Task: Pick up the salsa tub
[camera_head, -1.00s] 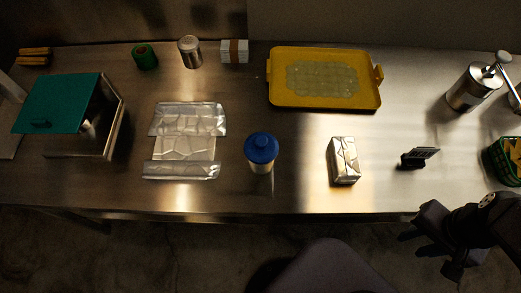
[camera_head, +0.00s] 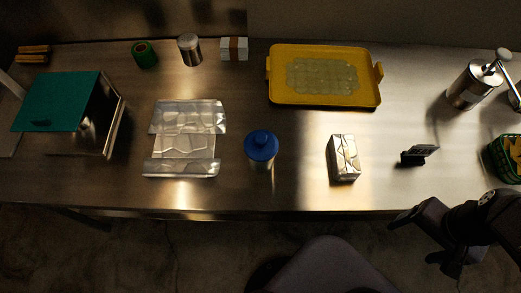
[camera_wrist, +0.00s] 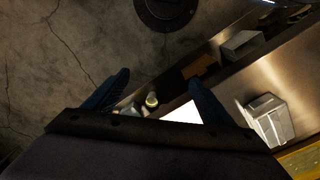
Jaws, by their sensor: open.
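No tub is plainly marked as salsa. A tub-like container with a blue lid (camera_head: 261,146) stands upright at the front middle of the steel counter, and a small green round item (camera_head: 144,54) sits at the back left; I cannot tell which, if either, is the salsa tub. My gripper (camera_head: 414,241) is open and empty off the counter's front edge at the lower right, well away from both. Its two fingers (camera_wrist: 158,82) are spread apart in the wrist view, with nothing held between them.
A foil-wrapped block (camera_head: 344,158) and a small black stand (camera_head: 418,155) lie between the blue-lidded container and my gripper's side. A yellow tray (camera_head: 325,103), foil sheet (camera_head: 184,147), green-lidded box (camera_head: 62,102), metal grinder (camera_head: 469,91) and green basket (camera_head: 501,161) also occupy the counter (camera_head: 300,190).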

